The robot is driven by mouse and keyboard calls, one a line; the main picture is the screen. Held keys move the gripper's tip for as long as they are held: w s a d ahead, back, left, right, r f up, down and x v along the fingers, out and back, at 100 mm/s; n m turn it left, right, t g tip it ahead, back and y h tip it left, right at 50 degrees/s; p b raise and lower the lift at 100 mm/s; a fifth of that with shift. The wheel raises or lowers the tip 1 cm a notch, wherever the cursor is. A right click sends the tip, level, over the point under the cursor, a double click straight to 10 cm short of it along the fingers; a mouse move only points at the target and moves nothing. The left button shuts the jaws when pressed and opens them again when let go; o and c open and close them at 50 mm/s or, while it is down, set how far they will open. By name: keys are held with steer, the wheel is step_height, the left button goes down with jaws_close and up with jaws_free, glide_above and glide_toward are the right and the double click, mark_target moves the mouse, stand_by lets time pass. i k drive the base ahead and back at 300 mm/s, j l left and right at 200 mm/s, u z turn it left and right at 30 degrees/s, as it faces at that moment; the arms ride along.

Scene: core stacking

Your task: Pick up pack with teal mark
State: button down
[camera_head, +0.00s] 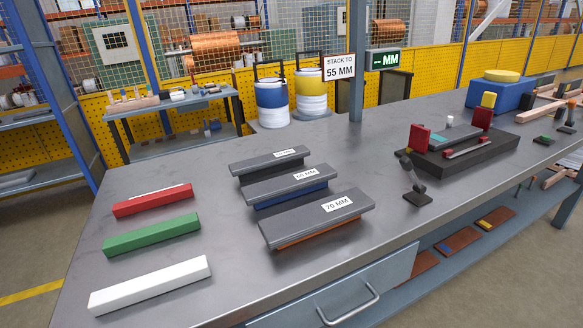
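A grey flat piece with a small teal mark (439,136) lies in a dark fixture (466,158) on the right half of the workbench, between red end blocks. Three grey-topped packs stand mid-bench. The front one (305,220) has an orange underside and a "70 MM" label. The middle one (285,185) is blue underneath and its label looks like "60 MM". The back one (265,163) has a label too small to read surely. No teal mark shows on these three. My gripper is not in view.
Red (153,200), green (152,235) and white (150,285) bars lie on the left. A "STACK TO 55 MM" sign (339,68) and a "MM" display (384,59) stand behind. A dark gauge (414,180) stands before the fixture. A blue block (497,97) sits at the back right.

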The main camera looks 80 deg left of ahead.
mark_target(440, 140)
steer(key=u, duration=1.35)
steer(key=k+l+u, duration=0.1)
steer(key=u, duration=0.3)
steer(key=k+u, duration=0.15)
steer(key=u, duration=0.2)
steer(key=k+u, duration=0.1)
steer(key=u, duration=0.3)
steer(key=k+j, duration=0.1)
steer(key=k, duration=0.4)
steer(key=k+j, duration=0.15)
steer(key=k, duration=0.35)
steer(key=j+z, duration=0.25)
steer(key=j, duration=0.25)
steer(key=j+z, duration=0.25)
steer(key=j, duration=0.3)
steer(key=i+l, duration=0.4)
steer(key=i+l+u, duration=0.1)
steer(key=i+l, duration=0.3)
steer(key=l, duration=0.15)
steer(key=i+l, duration=0.75)
steer(key=l, duration=0.25)
steer(key=i+l+u, duration=0.1)
steer(key=i+l, duration=0.3)
steer(key=l, duration=0.15)
